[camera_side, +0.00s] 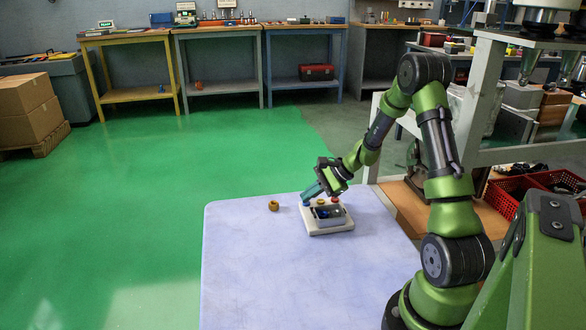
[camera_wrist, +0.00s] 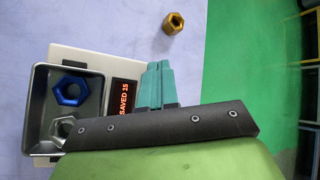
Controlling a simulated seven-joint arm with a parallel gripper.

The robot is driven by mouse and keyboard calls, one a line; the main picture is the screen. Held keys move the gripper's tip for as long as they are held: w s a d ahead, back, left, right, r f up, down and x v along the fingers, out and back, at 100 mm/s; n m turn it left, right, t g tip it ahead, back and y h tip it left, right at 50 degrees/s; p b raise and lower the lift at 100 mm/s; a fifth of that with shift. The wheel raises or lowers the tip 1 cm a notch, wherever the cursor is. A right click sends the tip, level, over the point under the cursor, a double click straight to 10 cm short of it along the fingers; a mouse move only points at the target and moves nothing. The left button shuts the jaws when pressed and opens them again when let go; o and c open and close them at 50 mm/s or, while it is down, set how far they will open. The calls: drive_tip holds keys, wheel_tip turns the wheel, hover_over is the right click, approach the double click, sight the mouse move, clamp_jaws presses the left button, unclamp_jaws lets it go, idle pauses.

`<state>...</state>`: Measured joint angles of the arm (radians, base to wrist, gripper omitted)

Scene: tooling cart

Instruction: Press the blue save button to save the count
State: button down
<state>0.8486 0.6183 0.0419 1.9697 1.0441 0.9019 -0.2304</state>
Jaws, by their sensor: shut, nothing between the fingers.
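A pale counting box (camera_side: 328,228) sits on the work surface, with a dark display (camera_wrist: 124,100) that reads "SAVED 15" in the wrist view. Its metal tray (camera_wrist: 40,92) holds a blue nut (camera_wrist: 70,90) and a silver nut (camera_wrist: 62,131), partly covered by my gripper body. My gripper (camera_side: 310,193) is shut and empty, with its teal fingers tilted down at the box's back left corner. In the wrist view the fingers (camera_wrist: 158,80) lie beside the display.
A gold nut (camera_side: 273,205) lies on the pale tabletop (camera_side: 260,270) left of the box; it also shows in the wrist view (camera_wrist: 173,23). A red button (camera_side: 334,200) is at the box's back edge. The tabletop's left and front are clear.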

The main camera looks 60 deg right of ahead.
sight(310, 202)
drive_tip(key=shift+f, duration=0.2)
drive_tip(key=shift+r, duration=0.1)
idle(0.4)
drive_tip(key=shift+r, duration=0.75)
drive_tip(key=shift+r, duration=2.5)
